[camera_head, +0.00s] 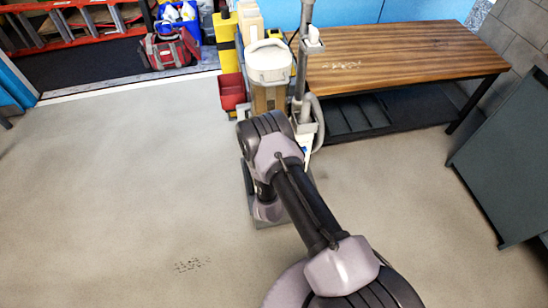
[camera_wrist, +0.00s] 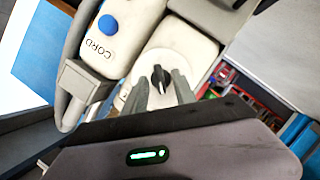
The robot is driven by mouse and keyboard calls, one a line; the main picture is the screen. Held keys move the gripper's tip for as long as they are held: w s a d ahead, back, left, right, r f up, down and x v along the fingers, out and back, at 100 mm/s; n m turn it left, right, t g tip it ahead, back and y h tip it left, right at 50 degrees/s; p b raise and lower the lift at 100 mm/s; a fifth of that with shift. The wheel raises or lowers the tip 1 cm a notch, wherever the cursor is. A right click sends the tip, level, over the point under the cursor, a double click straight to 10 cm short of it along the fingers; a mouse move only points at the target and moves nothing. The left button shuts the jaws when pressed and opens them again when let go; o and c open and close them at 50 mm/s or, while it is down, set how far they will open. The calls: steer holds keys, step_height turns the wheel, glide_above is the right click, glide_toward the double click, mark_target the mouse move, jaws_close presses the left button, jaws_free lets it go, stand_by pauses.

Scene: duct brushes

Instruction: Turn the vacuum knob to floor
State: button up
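The vacuum (camera_wrist: 128,22) fills the upper middle of the wrist view, with a pale body, a blue button and the word CORD. Its black knob (camera_wrist: 158,78) has a white pointer line and sits on a round white dial plate. Part of a label at the plate's left edge is hidden by a finger, so I cannot read the settings. My gripper (camera_wrist: 161,82) is open, with one grey finger on each side of the knob; I cannot tell whether either touches it. In the head view my arm covers the gripper and the knob.
A wooden-topped table (camera_head: 400,50) stands at the back right, with a dark cabinet (camera_head: 510,165) at the right edge. A red bag (camera_head: 168,48) and a red bin (camera_head: 232,90) are at the back left. The grey floor (camera_head: 120,180) at left is clear.

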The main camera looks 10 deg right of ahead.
steer(key=p+v, duration=0.7)
steer(key=v, duration=1)
steer(key=shift+s+r, duration=0.15)
steer(key=w+a+r+m+g, duration=0.1)
steer(key=w+r+m+g, duration=0.2)
steer(key=w+r+m, duration=0.55)
step_height(320, 180, up, 21)
steer(key=w+a+m+g+y, duration=0.1)
steer(key=a+m+g+y, duration=0.1)
steer(key=y, duration=0.2)
steer(key=s+r+g+y, duration=0.1)
steer(key=s+r+y, duration=0.1)
steer(key=s+r, duration=0.7)
steer(key=s+d+r+g, duration=0.1)
steer(key=s+d+r, duration=0.1)
steer(key=s, duration=0.6)
steer(key=s+d+r+g, duration=0.1)
steer(key=s+r, duration=0.3)
steer(key=s, duration=0.5)
steer(key=shift+s+d+g, duration=0.2)
steer(key=shift+d+g, duration=0.1)
steer(key=shift+d, duration=0.45)
